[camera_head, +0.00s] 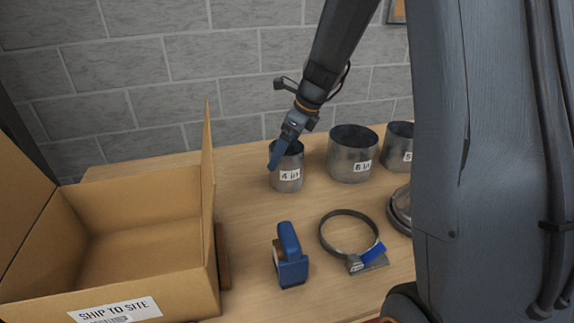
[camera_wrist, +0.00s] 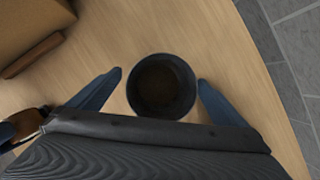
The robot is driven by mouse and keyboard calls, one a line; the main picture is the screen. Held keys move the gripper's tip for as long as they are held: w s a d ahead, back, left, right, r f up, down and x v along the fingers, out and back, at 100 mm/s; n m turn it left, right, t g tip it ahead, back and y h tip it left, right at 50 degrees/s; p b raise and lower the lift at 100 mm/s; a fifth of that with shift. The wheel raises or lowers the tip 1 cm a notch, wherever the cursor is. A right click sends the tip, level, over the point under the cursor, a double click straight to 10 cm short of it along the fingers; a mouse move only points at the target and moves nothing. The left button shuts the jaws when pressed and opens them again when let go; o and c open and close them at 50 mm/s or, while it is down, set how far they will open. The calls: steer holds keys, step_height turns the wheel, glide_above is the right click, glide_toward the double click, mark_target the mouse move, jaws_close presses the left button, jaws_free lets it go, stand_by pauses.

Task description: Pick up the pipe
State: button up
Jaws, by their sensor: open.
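The pipe marked "4 in" (camera_head: 287,172) is a short grey metal cylinder standing upright on the wooden table in the head view. It also shows from above in the wrist view, as a dark round opening with a grey rim (camera_wrist: 162,110). My gripper (camera_head: 281,152) is over this pipe, with a blue finger at its left side. In the wrist view my gripper (camera_wrist: 160,78) is open, with one blue finger on each side of the pipe and small gaps between. A pipe marked "6 in" (camera_head: 352,160) and one marked "5" (camera_head: 399,140) stand to the right.
An open cardboard box (camera_head: 130,240) marked "SHIP TO SITE" is at the left. A blue tape dispenser (camera_head: 290,258) and a ring clamp (camera_head: 322,236) with a blue part lie in front on the table (camera_head: 240,190). A grey block wall (camera_head: 200,70) stands behind.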

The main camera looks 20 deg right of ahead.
steer(key=shift+d+p+x, duration=0.2)
steer(key=shift+p+x, duration=0.1)
steer(key=shift+x, duration=1.65)
steer(key=shift+w, duration=0.1)
steer(key=c, duration=1.2)
